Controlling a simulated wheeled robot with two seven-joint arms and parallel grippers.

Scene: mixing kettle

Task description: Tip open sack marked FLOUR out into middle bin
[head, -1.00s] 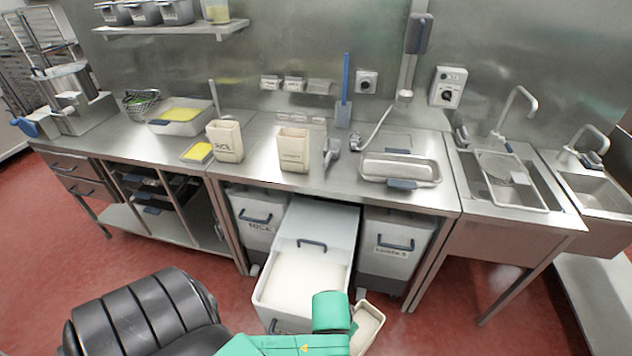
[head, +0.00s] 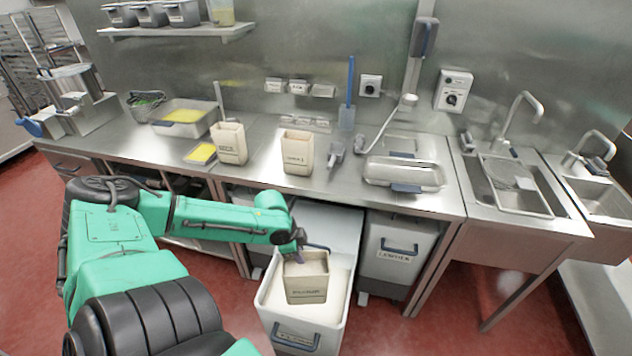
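The open sack (head: 306,282), beige and box-shaped with a dark label too small to read surely, hangs over the middle bin. It looks upright, mouth upward. My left gripper (head: 299,255) is at the back rim of the sack and appears shut on it; the fingertips are partly hidden. The middle bin (head: 343,240) is pulled out from under the counter, with white powder inside and a dark handle on its front. The sack hides part of the powder. I cannot tell whether the sack touches the powder. My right gripper is not in view.
Two similar beige sacks, one on the left (head: 229,144) and one in the middle (head: 297,153), stand on the counter above. A closed bin (head: 389,250) stands to the right of the middle bin. A metal tray (head: 404,172) and a scoop lie on the counter. Red floor is clear at right.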

